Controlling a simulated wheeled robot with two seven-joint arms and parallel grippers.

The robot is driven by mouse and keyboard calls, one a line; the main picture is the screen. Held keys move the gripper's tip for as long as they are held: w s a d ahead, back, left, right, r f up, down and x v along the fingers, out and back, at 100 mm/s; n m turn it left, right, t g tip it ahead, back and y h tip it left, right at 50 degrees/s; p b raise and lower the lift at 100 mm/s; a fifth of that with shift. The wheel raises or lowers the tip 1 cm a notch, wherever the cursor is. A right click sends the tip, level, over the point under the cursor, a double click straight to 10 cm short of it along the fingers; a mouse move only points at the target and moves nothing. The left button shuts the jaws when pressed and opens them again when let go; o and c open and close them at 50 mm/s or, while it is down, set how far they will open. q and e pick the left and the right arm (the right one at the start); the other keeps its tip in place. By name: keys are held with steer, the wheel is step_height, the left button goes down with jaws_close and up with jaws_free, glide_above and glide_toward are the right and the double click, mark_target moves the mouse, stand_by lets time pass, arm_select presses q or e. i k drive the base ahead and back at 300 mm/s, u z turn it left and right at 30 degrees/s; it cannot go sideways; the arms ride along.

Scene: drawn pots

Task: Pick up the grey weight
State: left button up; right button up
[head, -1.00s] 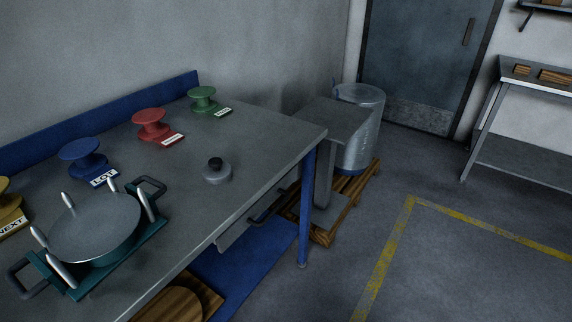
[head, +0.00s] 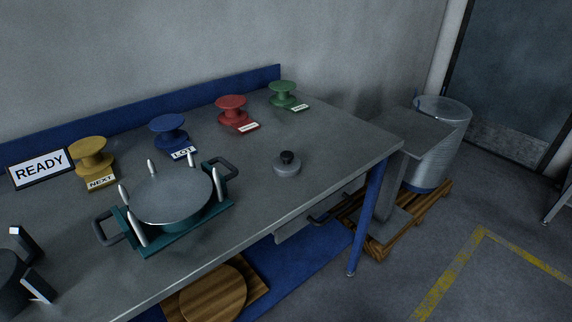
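The grey weight (head: 287,168) is a small round disc with a black knob on top. It stands alone on the grey table (head: 330,146), right of the pot and near the table's right part. A gripper (head: 28,262), seemingly my left one, shows at the lower left edge of the head view. Its two fingers are spread apart with nothing seen between them, and it is far from the weight. My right gripper is not in the view.
A lidded pot (head: 172,196) sits in a teal frame with upright pins and handles. Yellow, blue, red and green spools (head: 283,92) line the back, beside a READY sign (head: 40,168). The tabletop around the weight is clear. A metal drum (head: 436,150) stands beyond the table.

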mark_target(287, 164)
steer(key=u, duration=0.45)
steer(key=k, duration=1.05)
steer(key=z, duration=0.55)
steer(key=i, duration=1)
steer(key=u, duration=0.55)
steer(key=i, duration=0.75)
steer(key=u, duration=0.7)
